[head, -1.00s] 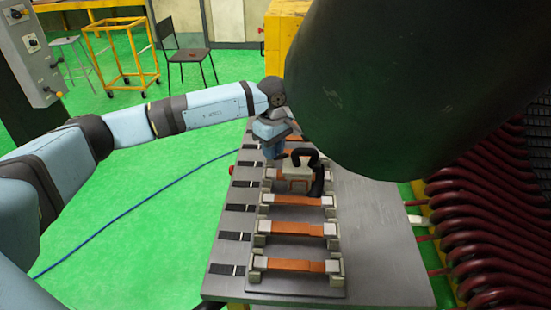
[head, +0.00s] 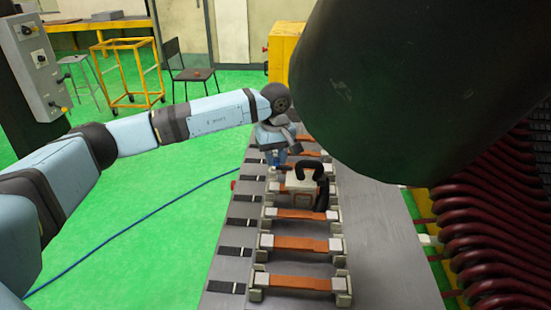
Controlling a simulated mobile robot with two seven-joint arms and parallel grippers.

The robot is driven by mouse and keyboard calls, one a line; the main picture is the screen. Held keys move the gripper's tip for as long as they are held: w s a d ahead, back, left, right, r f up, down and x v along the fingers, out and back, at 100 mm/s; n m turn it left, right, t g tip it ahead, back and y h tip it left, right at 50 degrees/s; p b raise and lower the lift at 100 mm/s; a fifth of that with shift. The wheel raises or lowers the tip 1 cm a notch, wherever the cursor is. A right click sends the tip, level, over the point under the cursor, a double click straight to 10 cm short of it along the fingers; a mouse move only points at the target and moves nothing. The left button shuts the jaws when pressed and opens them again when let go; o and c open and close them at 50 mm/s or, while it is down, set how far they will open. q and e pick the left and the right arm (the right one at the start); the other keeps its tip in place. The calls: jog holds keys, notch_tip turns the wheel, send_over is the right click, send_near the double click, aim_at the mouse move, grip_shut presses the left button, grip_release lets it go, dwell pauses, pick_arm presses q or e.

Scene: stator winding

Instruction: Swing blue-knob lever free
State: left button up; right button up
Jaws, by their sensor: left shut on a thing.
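My right gripper is not in view.
The bars lie between pale clamps on a grey table (head: 385,255). A large dark rounded shape (head: 400,90) blocks the upper right. Dark red coils (head: 490,220) stand close on the right. A blue cable (head: 130,228) crosses the green floor.

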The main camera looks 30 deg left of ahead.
pick_arm(q)
jog(key=o, duration=0.9)
jog(key=shift+o, duration=0.2)
notch_tip(320, 180, up, 14)
jog(key=shift+f, duration=0.1)
dwell(0.4)
